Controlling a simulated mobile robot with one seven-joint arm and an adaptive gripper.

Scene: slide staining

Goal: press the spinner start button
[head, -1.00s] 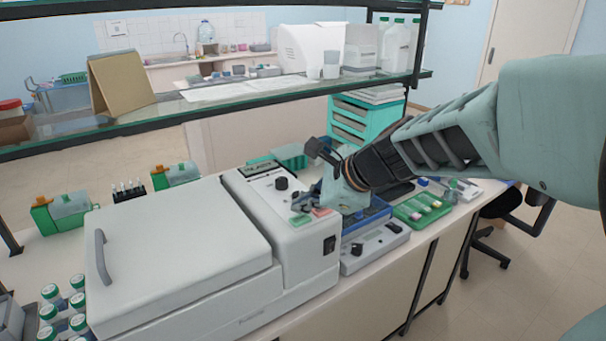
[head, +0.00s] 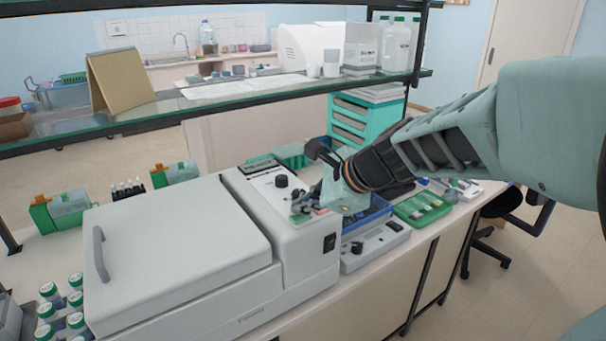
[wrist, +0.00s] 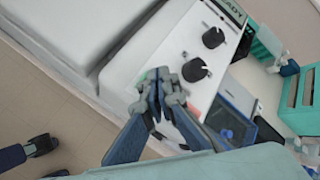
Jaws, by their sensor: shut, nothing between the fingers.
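The spinner is a white machine (head: 180,250) with a wide flat lid and a raised control panel at its right end. The panel has a black knob (head: 281,182) and a dark display (head: 260,166). A green button (head: 299,218) shows partly at the panel's front edge; the red button beside it is mostly hidden by my gripper. My gripper (head: 304,204) is shut and empty, with its tips low over the panel by the buttons. In the wrist view the shut fingertips (wrist: 160,84) cover much of the button area; I cannot tell whether they touch.
A glass shelf (head: 240,97) runs above and behind the spinner. A small white device (head: 376,246), a blue tray (head: 372,214) and a green slide tray (head: 423,206) lie to the right. Capped bottles (head: 60,310) stand front left.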

